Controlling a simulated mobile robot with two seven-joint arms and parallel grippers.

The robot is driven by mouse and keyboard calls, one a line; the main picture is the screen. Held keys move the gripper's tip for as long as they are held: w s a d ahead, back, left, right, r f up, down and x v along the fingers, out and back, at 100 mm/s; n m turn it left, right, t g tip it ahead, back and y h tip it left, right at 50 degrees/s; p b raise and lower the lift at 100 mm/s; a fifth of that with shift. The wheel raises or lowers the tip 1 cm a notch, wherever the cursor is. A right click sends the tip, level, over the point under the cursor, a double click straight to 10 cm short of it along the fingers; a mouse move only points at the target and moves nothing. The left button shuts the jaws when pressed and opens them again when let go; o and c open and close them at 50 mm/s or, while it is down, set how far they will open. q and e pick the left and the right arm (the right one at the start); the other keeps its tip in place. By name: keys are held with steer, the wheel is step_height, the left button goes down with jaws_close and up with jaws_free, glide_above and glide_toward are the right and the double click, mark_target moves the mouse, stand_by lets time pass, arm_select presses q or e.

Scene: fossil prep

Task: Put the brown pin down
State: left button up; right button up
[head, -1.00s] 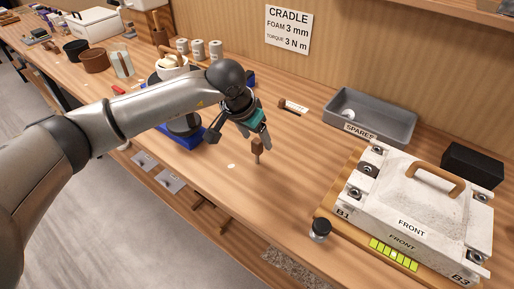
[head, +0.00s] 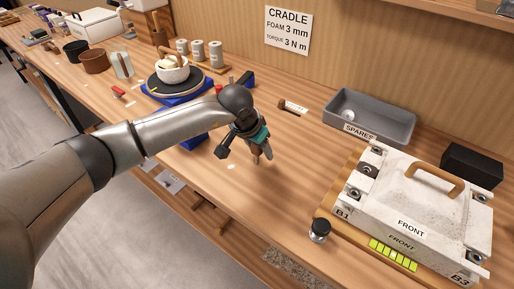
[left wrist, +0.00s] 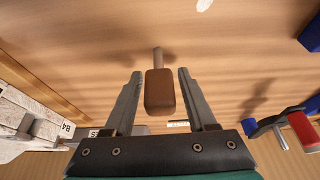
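The brown pin, a brown block with a thin metal shank, stands roughly upright over the bare bench in the head view, mostly behind my left gripper (head: 246,154); its shank (head: 257,160) points down. In the left wrist view the brown pin (left wrist: 160,92) is between the two fingers of my left gripper (left wrist: 158,82), with a gap on each side. The fingers are apart and do not appear to touch it. I cannot tell whether the shank tip touches the bench or sits in something. My right gripper is not in view.
A white case (head: 425,205) marked FRONT sits on a wooden board at the right, with a small dark-lidded jar (head: 319,231) beside it. A grey SPARES tray (head: 385,113) is behind.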

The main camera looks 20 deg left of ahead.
arm_select(q)
jaws_close()
steer(key=shift+r, duration=0.1)
stand_by(0.4)
